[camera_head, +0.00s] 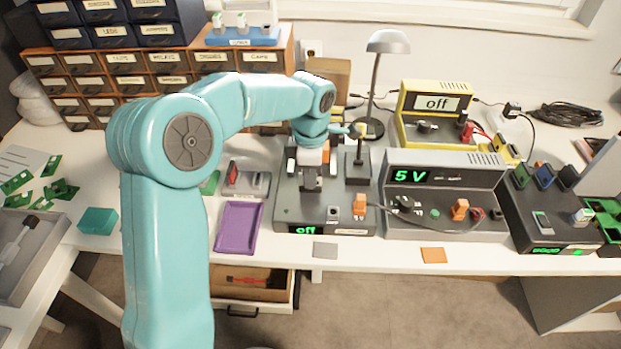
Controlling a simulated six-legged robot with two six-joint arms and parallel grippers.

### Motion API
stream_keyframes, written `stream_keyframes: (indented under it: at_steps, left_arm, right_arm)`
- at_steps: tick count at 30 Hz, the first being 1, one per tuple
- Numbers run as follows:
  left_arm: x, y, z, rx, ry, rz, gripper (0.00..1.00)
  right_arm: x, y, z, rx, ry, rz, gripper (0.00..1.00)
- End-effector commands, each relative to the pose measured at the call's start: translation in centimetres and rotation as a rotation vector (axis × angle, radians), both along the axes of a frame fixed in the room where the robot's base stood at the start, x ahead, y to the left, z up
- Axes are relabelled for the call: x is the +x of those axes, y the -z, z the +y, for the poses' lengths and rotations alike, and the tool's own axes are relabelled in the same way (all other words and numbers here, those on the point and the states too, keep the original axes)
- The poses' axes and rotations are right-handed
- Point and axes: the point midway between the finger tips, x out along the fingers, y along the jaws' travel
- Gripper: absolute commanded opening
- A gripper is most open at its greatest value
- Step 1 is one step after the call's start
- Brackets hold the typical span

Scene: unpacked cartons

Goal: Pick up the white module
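My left arm comes in from the left, and its gripper (311,180) points down over a dark grey device (290,213) with a green "off" display. The grey fingers are small and merge with the device behind them, so whether they are open or hold anything is unclear. Small white pieces with green parts stand on a blue rack (240,41) at the top: one at its left (218,22) and others beside it. Another whitish piece (582,215) sits on the black device at the far right. I cannot tell which is the white module. My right gripper is out of view.
A grey "5 V" supply (445,171), yellow "off" meter (436,103) and lamp (388,42) stand right of the gripper. A purple tray (238,227) lies left of the dark device. An open drawer (250,285) is below the table edge. Drawer cabinets fill the back left.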

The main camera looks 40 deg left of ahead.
Motion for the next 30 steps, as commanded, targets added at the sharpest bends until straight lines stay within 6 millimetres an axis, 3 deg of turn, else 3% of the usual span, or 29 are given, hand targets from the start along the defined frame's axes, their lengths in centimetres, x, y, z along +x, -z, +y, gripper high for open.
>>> stream_keyframes:
  at_steps: [8,14,17,30]
  left_arm:
    - [0.0,-0.1,0.0,0.0,0.0,0.0,0.0]
    - [0.1,-1.7,0.0,0.001,0.0,-0.003,0.0]
    - [0.1,-3.6,0.0,0.001,-0.001,-0.004,0.0]
    - [0.1,-16.5,0.0,0.001,0.0,-0.004,0.0]
  right_arm:
    - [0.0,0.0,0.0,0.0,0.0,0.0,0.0]
    - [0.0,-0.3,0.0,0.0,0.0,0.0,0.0]
    - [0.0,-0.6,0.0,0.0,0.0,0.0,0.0]
    - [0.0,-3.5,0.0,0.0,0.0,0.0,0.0]
